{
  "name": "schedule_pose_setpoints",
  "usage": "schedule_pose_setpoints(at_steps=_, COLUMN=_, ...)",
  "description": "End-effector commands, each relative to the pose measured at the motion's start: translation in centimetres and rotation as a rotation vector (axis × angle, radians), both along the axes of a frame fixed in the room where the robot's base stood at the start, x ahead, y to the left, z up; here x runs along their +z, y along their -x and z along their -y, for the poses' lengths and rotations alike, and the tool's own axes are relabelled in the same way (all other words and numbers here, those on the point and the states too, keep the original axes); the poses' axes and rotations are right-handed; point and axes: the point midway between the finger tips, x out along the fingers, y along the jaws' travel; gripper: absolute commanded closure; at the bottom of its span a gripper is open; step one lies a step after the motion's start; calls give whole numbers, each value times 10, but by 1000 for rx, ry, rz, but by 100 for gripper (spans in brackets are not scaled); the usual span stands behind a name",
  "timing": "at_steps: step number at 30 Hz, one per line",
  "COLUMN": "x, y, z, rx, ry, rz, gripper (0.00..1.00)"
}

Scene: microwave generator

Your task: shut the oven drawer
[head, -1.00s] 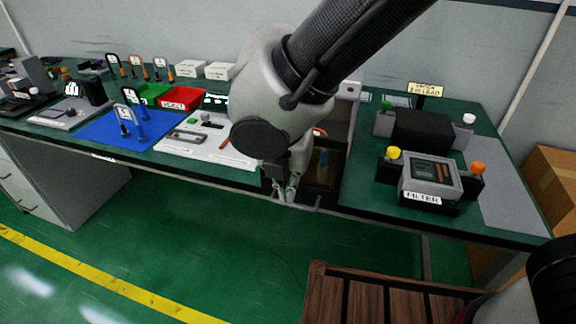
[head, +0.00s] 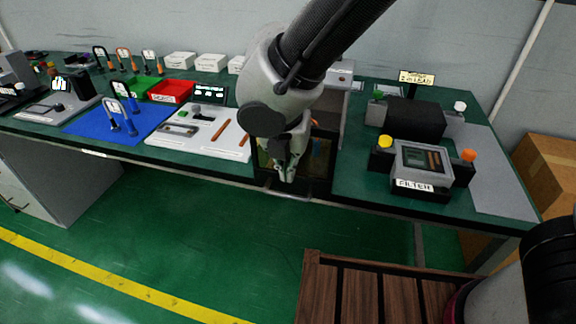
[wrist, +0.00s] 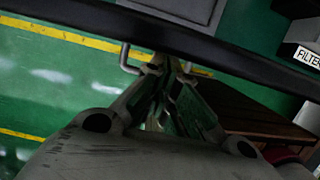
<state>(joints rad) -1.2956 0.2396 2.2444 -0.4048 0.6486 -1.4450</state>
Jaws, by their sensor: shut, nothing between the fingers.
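The oven drawer (head: 318,186) is a dark, box-like unit at the bench's front edge, in the middle of the head view. Its dark interior shows behind my gripper. My gripper (head: 287,173) is shut and empty, pointing down at the drawer's front. My arm hides much of the oven and drawer. In the wrist view, my fingertips (wrist: 167,64) are together beside a grey bar handle (wrist: 125,58) below a dark edge. Whether they touch the handle, I cannot tell.
A box labelled FILTER (head: 420,165) stands on the bench to the right. A white board (head: 205,140) and blue mat (head: 85,122) lie to the left. A brown slatted surface (head: 375,290) is below right. Green floor (head: 210,235) is clear in front.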

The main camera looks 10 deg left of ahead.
Motion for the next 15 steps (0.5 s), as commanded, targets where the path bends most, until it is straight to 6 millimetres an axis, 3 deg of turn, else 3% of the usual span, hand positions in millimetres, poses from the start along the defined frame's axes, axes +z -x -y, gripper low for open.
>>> schedule_pose_setpoints(at_steps=8, x=0, y=-30, z=3, rx=-5, ry=1, rz=0, gripper=100)
schedule_pose_setpoints(at_steps=15, x=0, y=-75, z=7, rx=-5, ry=0, rz=0, gripper=100)
